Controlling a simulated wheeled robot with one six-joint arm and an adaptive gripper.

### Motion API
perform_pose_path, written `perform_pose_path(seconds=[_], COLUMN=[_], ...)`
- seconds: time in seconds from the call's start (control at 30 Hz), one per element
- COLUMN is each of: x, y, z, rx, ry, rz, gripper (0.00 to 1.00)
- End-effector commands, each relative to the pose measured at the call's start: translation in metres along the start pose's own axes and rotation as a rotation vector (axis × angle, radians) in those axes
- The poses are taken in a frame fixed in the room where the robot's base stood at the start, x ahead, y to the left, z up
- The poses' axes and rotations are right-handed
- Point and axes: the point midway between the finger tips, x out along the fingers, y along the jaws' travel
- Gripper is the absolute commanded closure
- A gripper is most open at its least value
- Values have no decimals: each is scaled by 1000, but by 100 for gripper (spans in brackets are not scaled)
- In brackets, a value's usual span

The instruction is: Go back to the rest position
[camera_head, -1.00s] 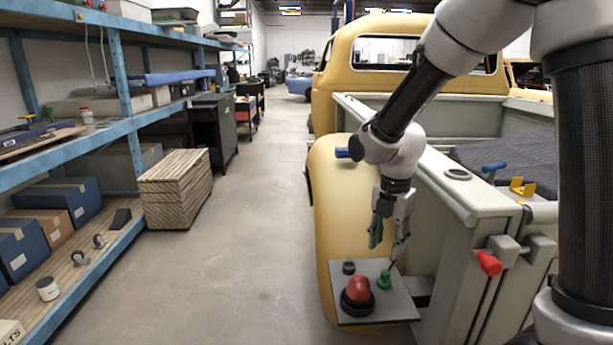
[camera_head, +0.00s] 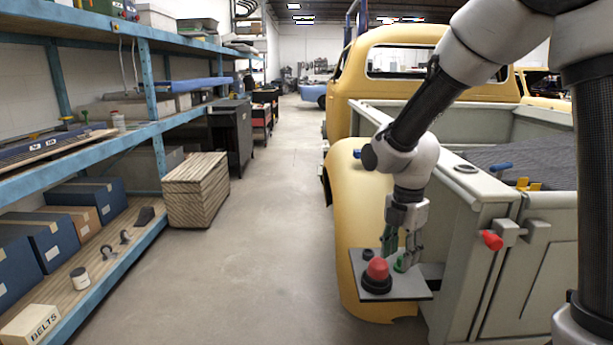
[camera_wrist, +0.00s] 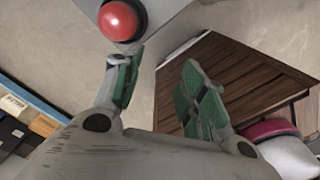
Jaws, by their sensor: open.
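My gripper (camera_head: 402,248) hangs fingers-down just behind a small grey plate (camera_head: 412,289) beside the yellow truck's rear fender. It is open, with nothing seen between its green-padded fingers. In the wrist view the two fingers of my gripper (camera_wrist: 160,75) stand apart over a gap. A red dome button (camera_head: 377,268) on a black base sits on the plate. The button also shows at the top of the wrist view (camera_wrist: 120,20), close to one finger.
The truck's grey bed wall (camera_head: 470,235) stands right of my gripper, with a red knob (camera_head: 492,240) on it. A blue shelf rack (camera_head: 150,130) and a wooden crate (camera_head: 196,188) line the left. The aisle floor (camera_head: 265,230) between is clear.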

Motion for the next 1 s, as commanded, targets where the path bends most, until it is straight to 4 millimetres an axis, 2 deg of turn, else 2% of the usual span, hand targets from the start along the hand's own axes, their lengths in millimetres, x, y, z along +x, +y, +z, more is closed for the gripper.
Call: perform_pose_path(seconds=[0.27,0.47,0.57,0.7,0.8,0.9,1.0], x=[3,-1,-17,-58,-84,-105,-122], y=[-13,-37,-59,-109,-146,-178,-204], z=[-3,-8,-8,-1,3,5,6], rx=[287,644,921,1452,1763,1972,2067], ry=[4,-7,-18,-11,22,73,127], rz=[-42,-89,-87,-29,35,113,203], gripper=[59,59,59,59,59,59,59])
